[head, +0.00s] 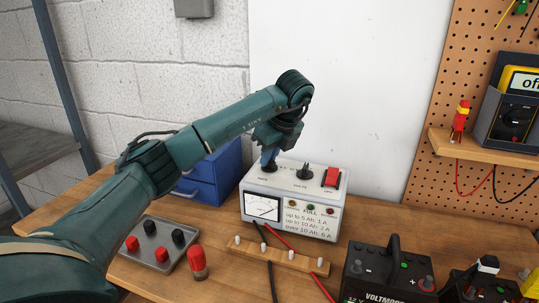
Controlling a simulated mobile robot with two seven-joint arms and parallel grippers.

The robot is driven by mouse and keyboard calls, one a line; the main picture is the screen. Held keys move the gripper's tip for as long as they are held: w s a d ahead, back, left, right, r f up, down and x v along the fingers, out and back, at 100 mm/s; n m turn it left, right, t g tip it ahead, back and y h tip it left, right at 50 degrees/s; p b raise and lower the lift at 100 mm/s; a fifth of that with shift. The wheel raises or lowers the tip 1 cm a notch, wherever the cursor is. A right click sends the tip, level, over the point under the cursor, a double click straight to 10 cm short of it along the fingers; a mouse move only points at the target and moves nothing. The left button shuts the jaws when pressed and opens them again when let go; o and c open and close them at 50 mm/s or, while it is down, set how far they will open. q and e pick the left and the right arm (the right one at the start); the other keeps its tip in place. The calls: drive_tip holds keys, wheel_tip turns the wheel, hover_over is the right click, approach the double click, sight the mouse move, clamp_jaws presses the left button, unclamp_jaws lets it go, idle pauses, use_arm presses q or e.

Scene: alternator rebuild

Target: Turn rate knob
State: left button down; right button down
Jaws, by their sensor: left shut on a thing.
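The pale charger box (283,186) stands on the wooden bench, with knobs and a red switch (332,177) on its top. My left gripper (268,159) reaches down from above and is shut on the dark left knob (269,168), which I take for the rate knob. The fingers and wrist partly hide this knob and the lettering around it, so its pointer setting cannot be read. A second black knob (304,171), with lettering like "VOLTS" by it, stands free in the middle. The front has a needle meter (263,207) and small lamps. My right gripper is not in view.
A wooden rack (278,256) with black and red leads lies before the charger. A black battery (385,273) stands front right. A grey tray (146,252) of red and black caps is front left. A blue drawer box (213,180) stands behind my left arm.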

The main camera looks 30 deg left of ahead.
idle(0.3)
use_arm(q)
drive_tip(key=c, duration=1.5)
unclamp_jaws()
